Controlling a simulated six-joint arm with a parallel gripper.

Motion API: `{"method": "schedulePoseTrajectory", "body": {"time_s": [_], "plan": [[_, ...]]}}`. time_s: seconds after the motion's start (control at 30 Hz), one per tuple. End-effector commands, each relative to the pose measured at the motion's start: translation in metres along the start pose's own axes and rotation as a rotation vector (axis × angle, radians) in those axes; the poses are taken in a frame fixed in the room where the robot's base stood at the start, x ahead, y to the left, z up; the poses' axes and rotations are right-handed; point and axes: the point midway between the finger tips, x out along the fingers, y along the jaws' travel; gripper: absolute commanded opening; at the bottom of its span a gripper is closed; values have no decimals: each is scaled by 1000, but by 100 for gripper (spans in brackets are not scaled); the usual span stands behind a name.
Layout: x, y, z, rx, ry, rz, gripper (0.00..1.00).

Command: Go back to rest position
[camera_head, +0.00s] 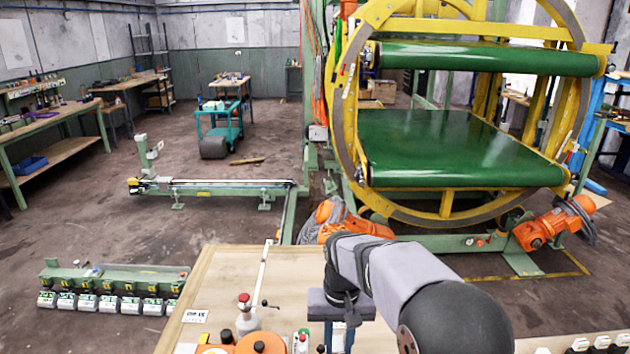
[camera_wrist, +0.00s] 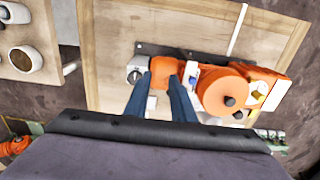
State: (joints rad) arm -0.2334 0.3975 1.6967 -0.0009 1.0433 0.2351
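My arm reaches over the wooden table (camera_head: 225,275) in the head view, with my gripper (camera_head: 338,345) pointing down at its front. In the wrist view the two blue fingers of my gripper (camera_wrist: 160,78) stand apart with a gap between them. An orange part (camera_wrist: 165,66) of the tabletop device shows between and beyond the fingertips. I cannot tell whether the fingers touch it. The device's round orange disc (camera_wrist: 226,90) with a dark knob lies to the right of the fingers. In the head view the arm partly hides the tabletop.
The ring inverter, a yellow ring (camera_head: 348,110) with green belts (camera_head: 450,150), stands behind the table. A row of grey-white units (camera_head: 105,302) lies left. Open floor (camera_head: 90,225) surrounds the table's left side.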

Motion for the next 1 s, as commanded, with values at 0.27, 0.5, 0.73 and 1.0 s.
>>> {"method": "schedulePoseTrajectory", "body": {"time_s": [0.27, 0.5, 0.73, 1.0], "plan": [[13, 63, 91, 6, 1, 1, 22], [33, 91, 162, 4, 0, 1, 22], [43, 99, 194, 2, -2, 1, 22], [45, 100, 197, 1, -3, 1, 22]]}}
